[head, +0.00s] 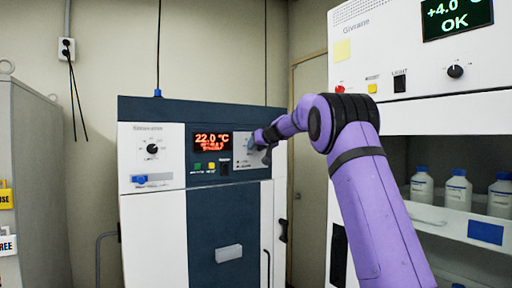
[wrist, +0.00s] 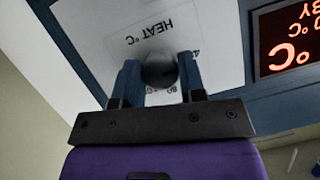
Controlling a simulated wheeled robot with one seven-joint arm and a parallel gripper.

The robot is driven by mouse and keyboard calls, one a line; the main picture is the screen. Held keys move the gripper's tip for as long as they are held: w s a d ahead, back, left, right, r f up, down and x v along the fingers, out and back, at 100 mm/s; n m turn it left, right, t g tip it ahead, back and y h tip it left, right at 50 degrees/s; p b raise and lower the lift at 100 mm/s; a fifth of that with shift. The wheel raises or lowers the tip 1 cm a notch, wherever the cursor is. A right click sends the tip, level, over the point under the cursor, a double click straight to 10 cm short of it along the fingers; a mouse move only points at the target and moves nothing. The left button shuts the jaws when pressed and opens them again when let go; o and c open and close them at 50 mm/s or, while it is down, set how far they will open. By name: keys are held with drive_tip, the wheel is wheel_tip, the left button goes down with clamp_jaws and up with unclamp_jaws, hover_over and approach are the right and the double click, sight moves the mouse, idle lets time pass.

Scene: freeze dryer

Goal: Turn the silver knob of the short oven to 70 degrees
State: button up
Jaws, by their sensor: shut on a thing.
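The short oven (head: 228,214) is the blue and white cabinet in the middle of the head view. Its red display (head: 212,142) reads 22.0 °C on the top line. The knob looks dark grey and shadowed there. The HEAT °C label reads upside down beside it. The knob's pointer and most scale marks are hidden or unreadable.
A black knob (head: 152,149) is on the oven's left panel. Green and yellow buttons and a black switch sit below the display. A tall white unit (head: 400,60) with shelved bottles stands at right, close to my arm. A grey cabinet (head: 35,180) stands at left.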

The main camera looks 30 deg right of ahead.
drive_tip(key=shift+d, duration=0.1)
drive_tip(key=m+t+y, duration=0.1)
drive_tip(key=m+y, duration=0.1)
drive_tip(key=m, duration=0.2)
drive_tip(key=m+t+y, duration=0.1)
drive_tip(key=m+y, duration=0.2)
drive_tip(key=m, duration=0.2)
drive_tip(key=shift+d+f+m, duration=0.1)
drive_tip(key=shift+f+m, duration=0.05)
drive_tip(key=shift+m, duration=0.15)
idle(0.4)
idle(0.5)
drive_tip(key=o, duration=0.9)
drive_tip(key=shift+s, duration=0.1)
drive_tip(key=v, duration=1)
drive_tip(key=shift+s+d+f, duration=0.1)
drive_tip(key=shift+s+d, duration=0.1)
drive_tip(key=shift+s, duration=0.1)
